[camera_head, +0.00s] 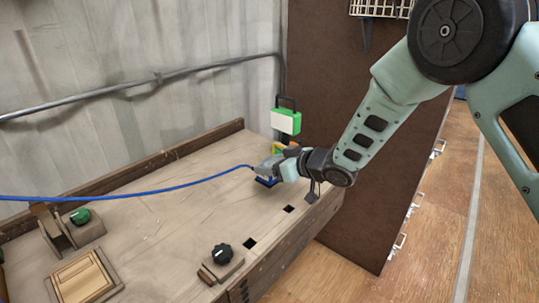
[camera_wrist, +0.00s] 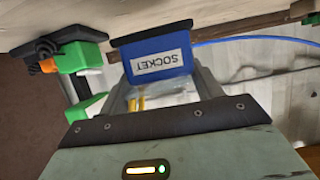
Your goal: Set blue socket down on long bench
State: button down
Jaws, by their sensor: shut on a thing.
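The blue socket (camera_wrist: 160,58), with a white label reading SOCKET upside down in the wrist view, is between the fingers of my gripper (camera_wrist: 158,92). In the head view my gripper (camera_head: 268,173) is low over the right end of the long bench (camera_head: 160,205), shut on the blue socket (camera_head: 265,182). The gripper hides most of the socket there. I cannot tell whether the socket touches the bench top. A blue cable (camera_head: 130,196) runs from the left edge to the gripper.
Two dark square holes (camera_head: 250,243) lie near the front edge. Black (camera_head: 221,254) and green (camera_head: 80,216) knobs and a wooden block (camera_head: 82,280) are nearer. The bench's middle is clear.

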aim_at(273, 178)
jog(key=shift+f, duration=2.1)
jog(key=shift+f, duration=0.1)
jog(key=shift+c, duration=1.4)
grip_release()
jog(key=shift+f, duration=0.2)
